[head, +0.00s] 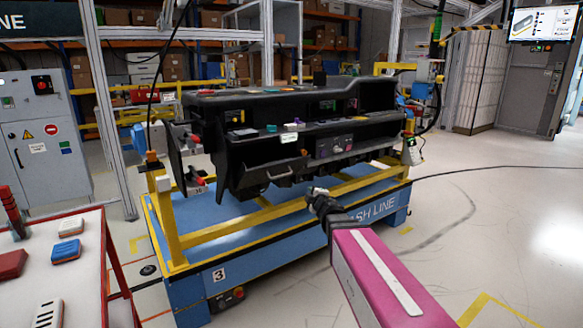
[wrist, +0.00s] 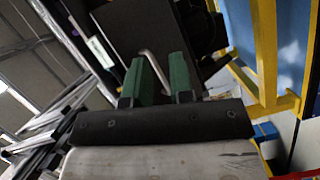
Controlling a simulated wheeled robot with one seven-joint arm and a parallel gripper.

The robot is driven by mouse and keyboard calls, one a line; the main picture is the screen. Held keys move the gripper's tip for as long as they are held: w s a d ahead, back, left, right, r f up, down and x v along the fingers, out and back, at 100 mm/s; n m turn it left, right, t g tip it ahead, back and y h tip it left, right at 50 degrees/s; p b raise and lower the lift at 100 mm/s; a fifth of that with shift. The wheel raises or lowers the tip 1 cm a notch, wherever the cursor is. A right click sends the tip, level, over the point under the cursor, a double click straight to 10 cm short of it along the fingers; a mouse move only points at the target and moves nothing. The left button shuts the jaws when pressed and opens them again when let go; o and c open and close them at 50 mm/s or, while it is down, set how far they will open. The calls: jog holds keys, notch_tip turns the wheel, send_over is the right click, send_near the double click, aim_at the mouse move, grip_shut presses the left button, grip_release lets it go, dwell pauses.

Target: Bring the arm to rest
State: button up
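My gripper (head: 318,193) is at the end of my magenta arm, in front of the lower middle of the black dashboard module (head: 235,155). In the wrist view my gripper (wrist: 161,72) shows two green fingers with a clear gap between them. Nothing is held there. A pale bent bar (wrist: 153,66) shows beyond the gap; I cannot tell how far off it is. The dashboard module (wrist: 122,28) is dark and close beyond the fingertips in the wrist view.
The module rests on a blue cart (head: 275,245) with yellow rails (head: 213,233). A red-framed table (head: 88,290) with small items stands at the left. A grey cabinet (head: 45,165) is behind it. The floor (head: 490,225) to the right is open.

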jog(key=s+d+f+m+g+h, duration=0.7)
jog(key=s+d+f+m+g, duration=0.15)
jog(key=d+f+m, duration=0.45)
jog(key=s+a+f+m+g+y, duration=0.1)
jog(key=s+f+g, duration=0.3)
jog(key=s, duration=0.4)
jog(key=s+a+f+m+g+y, duration=0.1)
jog(key=s+f+m+g, duration=0.2)
jog(key=s, duration=0.5)
notch_tip(320, 180, down, 2)
jog(key=shift+s+a+f+m+g+y, duration=0.1)
jog(key=shift+s+a+m+g+y, duration=0.25)
jog(key=shift+g, duration=0.2)
jog(key=shift+w, duration=0.1)
